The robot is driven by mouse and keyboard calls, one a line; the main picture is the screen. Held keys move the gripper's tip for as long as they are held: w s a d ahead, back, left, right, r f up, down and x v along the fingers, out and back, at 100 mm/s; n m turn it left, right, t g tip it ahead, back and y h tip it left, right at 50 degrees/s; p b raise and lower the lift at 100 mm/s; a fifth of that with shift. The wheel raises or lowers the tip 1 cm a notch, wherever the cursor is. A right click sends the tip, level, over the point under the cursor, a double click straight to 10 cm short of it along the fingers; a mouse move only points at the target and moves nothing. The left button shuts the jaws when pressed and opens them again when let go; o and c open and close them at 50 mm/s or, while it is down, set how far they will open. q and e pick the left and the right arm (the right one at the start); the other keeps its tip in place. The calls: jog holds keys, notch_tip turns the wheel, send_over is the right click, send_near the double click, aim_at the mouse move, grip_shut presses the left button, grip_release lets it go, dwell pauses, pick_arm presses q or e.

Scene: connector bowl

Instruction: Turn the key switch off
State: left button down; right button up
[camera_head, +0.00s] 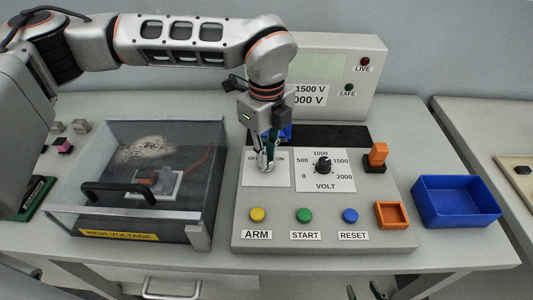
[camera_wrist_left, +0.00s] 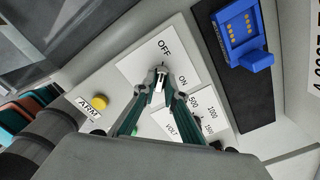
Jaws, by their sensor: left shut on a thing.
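The key switch (camera_wrist_left: 159,86) sits on a white plate (camera_wrist_left: 135,62) marked OFF and ON, on the grey control console. In the left wrist view my left gripper (camera_wrist_left: 161,80) is shut on the key, with one fingertip on each side of it. In the head view my left gripper (camera_head: 267,166) reaches down onto the plate and hides the key and part of the lettering. I cannot tell for sure which mark the key points to. My right gripper is not in view.
The VOLT dial (camera_head: 323,166) is just right of the plate. ARM (camera_head: 257,214), START (camera_head: 304,215) and RESET (camera_head: 350,215) buttons line the front. A lidded HIGH VOLTAGE box (camera_head: 210,200) stands left, a blue bin (camera_head: 457,212) right. A blue connector (camera_wrist_left: 242,38) lies behind the gripper.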

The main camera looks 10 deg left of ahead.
pick_arm(q)
jog(key=c, duration=2.1)
grip_release()
jog(key=shift+r, duration=0.1)
notch_tip(320, 180, up, 12)
jog(key=shift+f, duration=0.1)
